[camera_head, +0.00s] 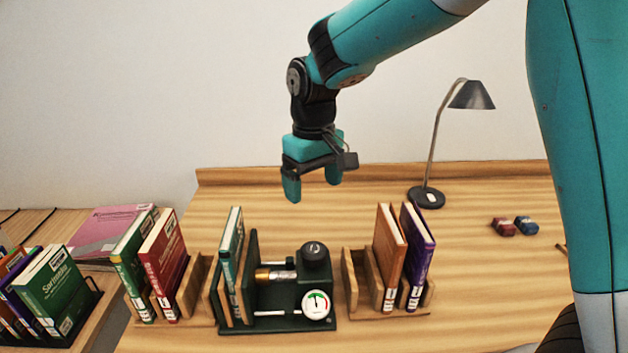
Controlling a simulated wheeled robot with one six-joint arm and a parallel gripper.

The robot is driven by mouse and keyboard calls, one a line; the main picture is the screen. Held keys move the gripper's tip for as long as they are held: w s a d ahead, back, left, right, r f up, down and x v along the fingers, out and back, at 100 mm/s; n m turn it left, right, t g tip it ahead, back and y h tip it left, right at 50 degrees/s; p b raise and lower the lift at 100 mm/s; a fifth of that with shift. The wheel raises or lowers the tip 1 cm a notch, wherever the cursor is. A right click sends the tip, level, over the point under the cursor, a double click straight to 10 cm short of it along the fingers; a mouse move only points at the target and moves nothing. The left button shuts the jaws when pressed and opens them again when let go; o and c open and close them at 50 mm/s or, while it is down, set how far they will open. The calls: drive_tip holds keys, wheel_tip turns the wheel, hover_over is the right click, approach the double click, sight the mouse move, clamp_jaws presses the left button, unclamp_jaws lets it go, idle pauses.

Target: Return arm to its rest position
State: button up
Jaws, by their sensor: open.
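My gripper (312,184) hangs from my teal arm near the middle of the picture, fingers pointing down. It is open, with a gap between its two fingers and nothing held. It is above the desk, apart from the books and the dark green press (283,324) below it. The press has a black knob, a brass rod and a round gauge (316,304).
A wooden rack (196,285) at left holds a green and a red book. Another wooden rack (354,284) at right holds an orange and a purple book. A desk lamp (427,197) stands behind. Two small blocks (504,227) lie at right. The desk's back middle is clear.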

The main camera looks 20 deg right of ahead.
drive_tip(key=shift+r, duration=0.5)
drive_tip(key=s+a+r+n+y, duration=0.1)
drive_tip(key=s+a+y, duration=0.1)
drive_tip(key=s, duration=1)
drive_tip(key=s+a+r+n+y, duration=0.1)
drive_tip(key=s+a+n+y, duration=0.1)
drive_tip(key=s, duration=1.1)
drive_tip(key=shift+a, duration=0.3)
drive_tip(key=shift+w, duration=0.1)
